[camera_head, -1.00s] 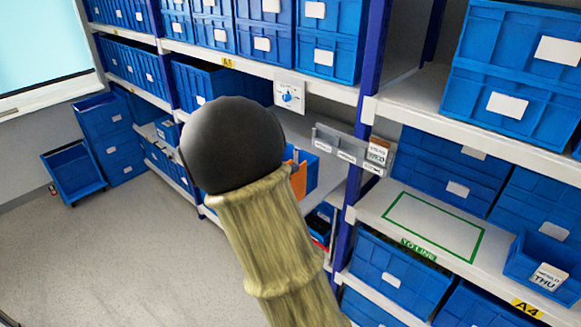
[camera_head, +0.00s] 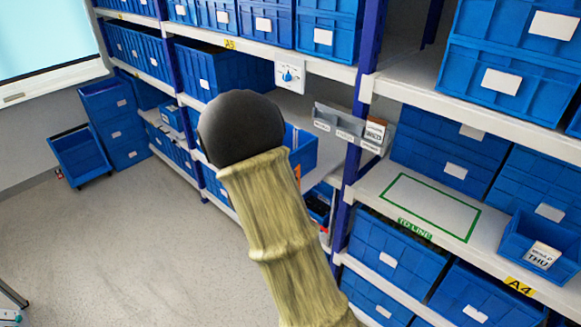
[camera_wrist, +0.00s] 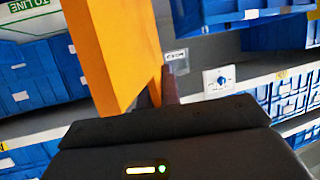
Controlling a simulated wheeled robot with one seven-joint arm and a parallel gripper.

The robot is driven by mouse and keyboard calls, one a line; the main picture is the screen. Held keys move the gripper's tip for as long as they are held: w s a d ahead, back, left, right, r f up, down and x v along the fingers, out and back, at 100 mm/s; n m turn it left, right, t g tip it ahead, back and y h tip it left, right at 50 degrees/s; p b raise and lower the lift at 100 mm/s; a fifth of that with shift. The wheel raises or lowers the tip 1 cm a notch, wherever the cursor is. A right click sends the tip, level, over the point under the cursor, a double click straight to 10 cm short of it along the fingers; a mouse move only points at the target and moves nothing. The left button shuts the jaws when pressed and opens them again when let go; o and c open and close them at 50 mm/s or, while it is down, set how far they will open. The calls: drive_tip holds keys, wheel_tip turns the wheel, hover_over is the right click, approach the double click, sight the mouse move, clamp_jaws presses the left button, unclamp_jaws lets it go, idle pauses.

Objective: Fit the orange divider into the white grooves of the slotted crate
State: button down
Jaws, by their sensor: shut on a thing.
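In the wrist view the orange divider (camera_wrist: 112,50) is a flat panel rising at a tilt in front of my gripper (camera_wrist: 165,88). The gripper is shut on it; its fingers are mostly hidden behind the dark gripper body. In the head view my arm hides the gripper, and only a sliver of orange (camera_head: 297,173) shows beside it. An open blue crate (camera_head: 304,152) stands on the shelf behind my arm, partly covered.
A white panel with a blue rotary knob (camera_head: 289,76) hangs on the shelf edge. A grey rail with cards (camera_head: 340,125) sticks out near the blue post. The green-outlined shelf area (camera_head: 430,206) is bare. Floor (camera_head: 130,240) is clear at left.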

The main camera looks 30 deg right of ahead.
drive_tip(key=s+a+f+n+t+y+b, duration=0.1)
drive_tip(key=a+f+n+t+y, duration=0.2)
drive_tip(key=f, duration=0.5)
drive_tip(key=a+f+n+y+b, duration=0.1)
drive_tip(key=a+f+n+y, duration=0.2)
drive_tip(key=f, duration=0.6)
drive_tip(key=s+a+f+n+t+y+b, duration=0.1)
drive_tip(key=a+f+n+t+y, duration=0.15)
drive_tip(key=a+f, duration=0.4)
drive_tip(key=s+a+f+n+y+b, duration=0.1)
drive_tip(key=s+a+f+n+y, duration=0.1)
drive_tip(key=f, duration=0.7)
drive_tip(key=s+a+y, duration=0.1)
drive_tip(key=s+a, duration=0.1)
drive_tip(key=s, duration=0.1)
drive_tip(key=shift+s+f+n, duration=0.2)
drive_tip(key=shift+s+n, duration=0.1)
drive_tip(key=shift+n, duration=0.05)
drive_tip(key=shift+w+a, duration=0.1)
